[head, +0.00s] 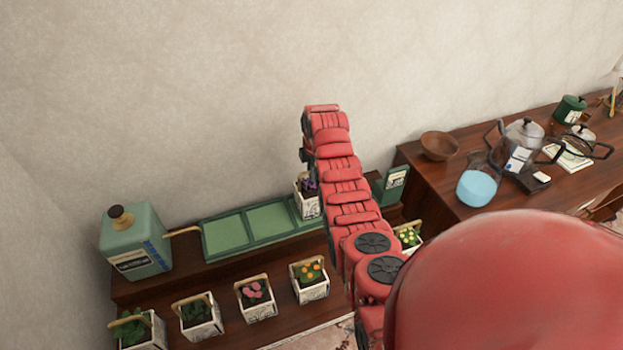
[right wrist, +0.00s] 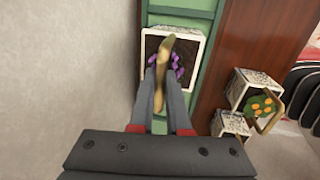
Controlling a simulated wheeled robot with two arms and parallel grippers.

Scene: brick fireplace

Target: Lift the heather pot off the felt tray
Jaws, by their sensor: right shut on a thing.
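The heather pot (head: 307,207), a white patterned square pot with purple flowers and a wooden handle, is at the right end of the green felt tray (head: 226,236). In the right wrist view the heather pot (right wrist: 196,42) shows dark soil, with the green tray (right wrist: 208,6) around and beneath it. My right gripper (right wrist: 163,82) is shut on the pot's handle (right wrist: 162,66), above the flowers. I cannot tell whether the pot's base touches the tray. My red right arm hides part of the tray's right side in the head view. My left gripper is out of view.
Several flower pots, including an orange one (head: 310,281) and a pink one (head: 256,297), line the shelf front. A green canister (head: 137,245) stands at the left. A green box (head: 392,186) stands right of my arm. A desk (head: 425,178) holds a bowl, pots and a blue object.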

